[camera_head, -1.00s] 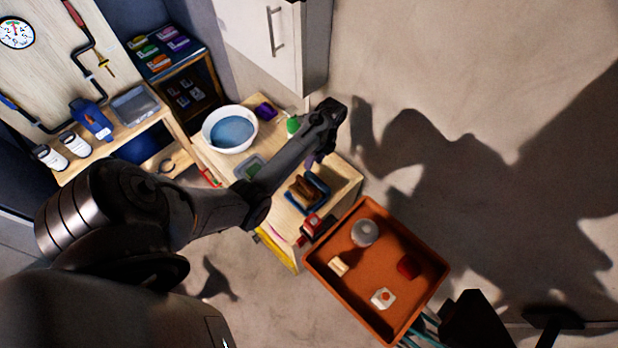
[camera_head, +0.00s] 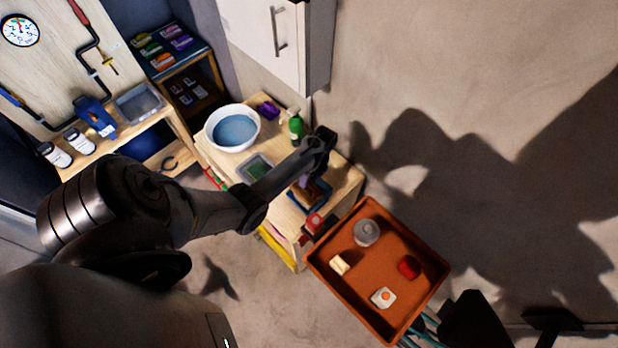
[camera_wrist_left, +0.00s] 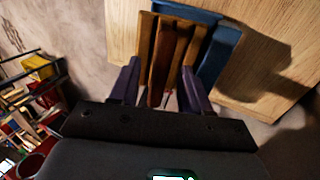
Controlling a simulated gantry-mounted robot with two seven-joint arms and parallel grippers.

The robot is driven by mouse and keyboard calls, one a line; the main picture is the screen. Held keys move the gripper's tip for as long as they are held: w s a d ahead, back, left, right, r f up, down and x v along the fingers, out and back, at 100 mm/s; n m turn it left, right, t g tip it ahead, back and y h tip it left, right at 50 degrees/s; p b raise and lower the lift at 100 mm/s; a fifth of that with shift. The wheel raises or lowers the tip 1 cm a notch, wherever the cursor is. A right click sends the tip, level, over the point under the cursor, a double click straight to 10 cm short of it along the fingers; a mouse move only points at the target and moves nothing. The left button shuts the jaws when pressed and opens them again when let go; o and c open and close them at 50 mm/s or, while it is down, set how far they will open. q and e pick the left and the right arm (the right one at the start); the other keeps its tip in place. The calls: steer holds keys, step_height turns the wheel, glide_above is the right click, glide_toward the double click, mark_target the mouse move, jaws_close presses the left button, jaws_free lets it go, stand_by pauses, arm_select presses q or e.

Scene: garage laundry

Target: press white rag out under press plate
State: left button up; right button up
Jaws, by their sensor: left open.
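A brown wooden press plate with a raised bar sits in a blue tray (camera_head: 322,193) at the near right end of the wooden table. In the left wrist view the plate (camera_wrist_left: 148,38) lies inside the blue tray (camera_wrist_left: 222,50). My left gripper (camera_head: 304,182) is over the tray, partly hiding plate and tray. In the left wrist view my open left gripper (camera_wrist_left: 160,68) has one finger on each side of the raised bar; I cannot tell whether they touch it. I cannot make out the white rag; the plate would hide anything under it. My right gripper is not in view.
A white bowl of blue water (camera_head: 231,128), a green bottle (camera_head: 296,127) and a shallow green-filled tray (camera_head: 256,168) stand on the table (camera_head: 348,178). An orange tray (camera_head: 320,268) with several small objects is close by at lower right. A cabinet (camera_head: 262,40) hangs behind.

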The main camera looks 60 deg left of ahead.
arm_select(q)
jaws_close()
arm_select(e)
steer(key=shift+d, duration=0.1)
arm_select(q)
steer(key=shift+w+r, duration=0.15)
steer(key=shift+w, duration=0.25)
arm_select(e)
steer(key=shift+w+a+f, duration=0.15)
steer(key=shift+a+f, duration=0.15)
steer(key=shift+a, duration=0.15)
